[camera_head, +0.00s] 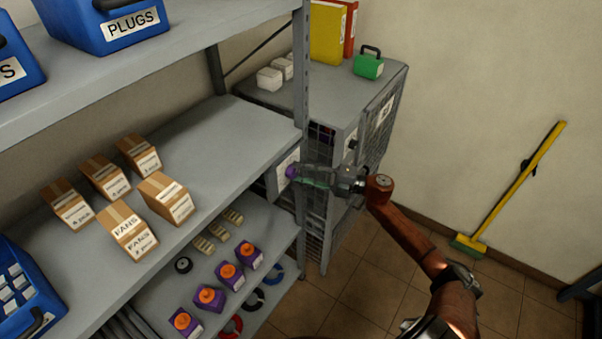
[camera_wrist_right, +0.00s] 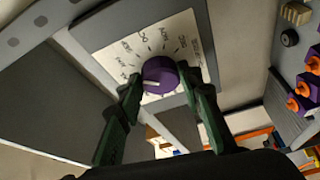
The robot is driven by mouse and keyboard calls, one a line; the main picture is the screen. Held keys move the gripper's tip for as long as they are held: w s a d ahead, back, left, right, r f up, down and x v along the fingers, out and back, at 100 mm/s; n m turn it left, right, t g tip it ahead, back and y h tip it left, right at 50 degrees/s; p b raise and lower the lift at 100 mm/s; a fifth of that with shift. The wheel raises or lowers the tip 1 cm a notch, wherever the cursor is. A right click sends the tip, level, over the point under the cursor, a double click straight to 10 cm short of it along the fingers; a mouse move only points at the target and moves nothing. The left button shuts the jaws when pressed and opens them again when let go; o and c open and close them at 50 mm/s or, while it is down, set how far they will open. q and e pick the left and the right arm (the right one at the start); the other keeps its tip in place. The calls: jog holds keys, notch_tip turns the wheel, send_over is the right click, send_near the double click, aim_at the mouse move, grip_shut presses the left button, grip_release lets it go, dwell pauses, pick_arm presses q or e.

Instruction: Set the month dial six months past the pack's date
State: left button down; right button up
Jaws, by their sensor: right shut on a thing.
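The month dial is a purple knob (camera_wrist_right: 160,75) on a white plate (camera_wrist_right: 110,28) printed with short month labels around it. In the wrist view a pale pointer line on the knob points toward the left. The labels are small and partly hidden, so I cannot read the exact month it points at. In the head view the knob (camera_head: 291,172) sits at the shelf's right end. My right gripper (camera_wrist_right: 163,88) has its green fingers on either side of the knob, shut on it; it also shows in the head view (camera_head: 310,180). No date on a pack is readable. My left gripper is out of view.
Several purple boxes with orange tops (camera_head: 208,297) stand on the lower shelf. Cardboard boxes (camera_head: 127,232) stand on the shelf above. A mesh cabinet (camera_head: 345,100) stands behind my right gripper, with a green case (camera_head: 368,65) on top.

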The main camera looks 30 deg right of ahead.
jog(key=o, duration=1.2)
jog(key=shift+c, duration=0.2)
jog(key=v, duration=1.2)
